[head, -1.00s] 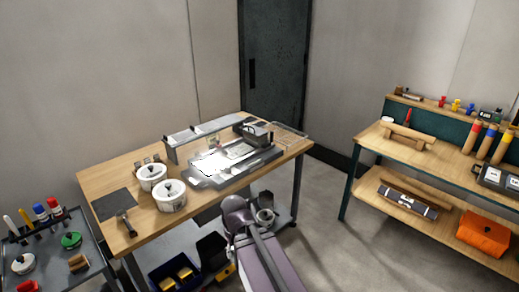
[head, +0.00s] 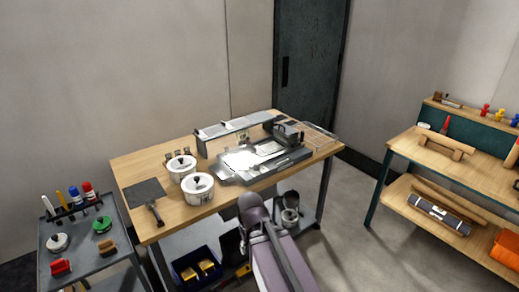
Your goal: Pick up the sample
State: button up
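I cannot tell which thing is the sample. A grey metal apparatus (head: 229,178) with a bright white top lies on the wooden table, with a dark block-like device (head: 288,132) at its right end. Two white lidded tubs, one behind (head: 181,172) and one in front (head: 198,190), stand left of the apparatus. My arm rises from the bottom middle, in front of the table's near edge. My gripper's fingers cannot be made out, and nothing is seen held.
A dark cart (head: 88,262) with markers and small coloured items stands at left. A dark mat (head: 144,192) lies on the table's left end. A blue bin (head: 196,266) sits below. A second bench (head: 450,165) stands at right, with open floor between.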

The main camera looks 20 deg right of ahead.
aim_at(262, 151)
jog(key=u, duration=0.25)
jog(key=i, duration=0.95)
jog(key=z, duration=0.3)
